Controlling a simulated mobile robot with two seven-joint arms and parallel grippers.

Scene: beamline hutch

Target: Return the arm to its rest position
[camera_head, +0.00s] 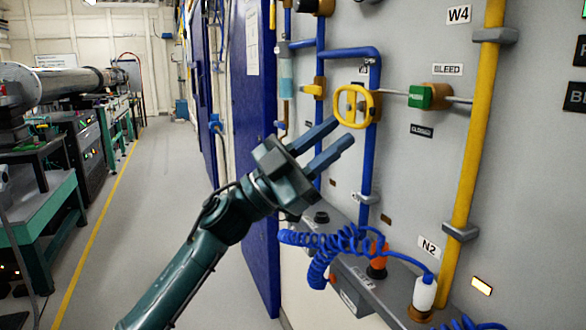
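My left arm (185,262) comes in from the lower left and reaches up and to the right, raised in front of the wall panel. Its gripper (334,137) has its two fingers parallel with a gap between them, and nothing is held there. The fingertips point at the yellow handwheel (342,108) on the blue piping and lie just below and left of it in the picture. I cannot tell whether they touch it. My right gripper is not in view.
The aisle floor (140,190) is clear. Green benches (40,235) line the left.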

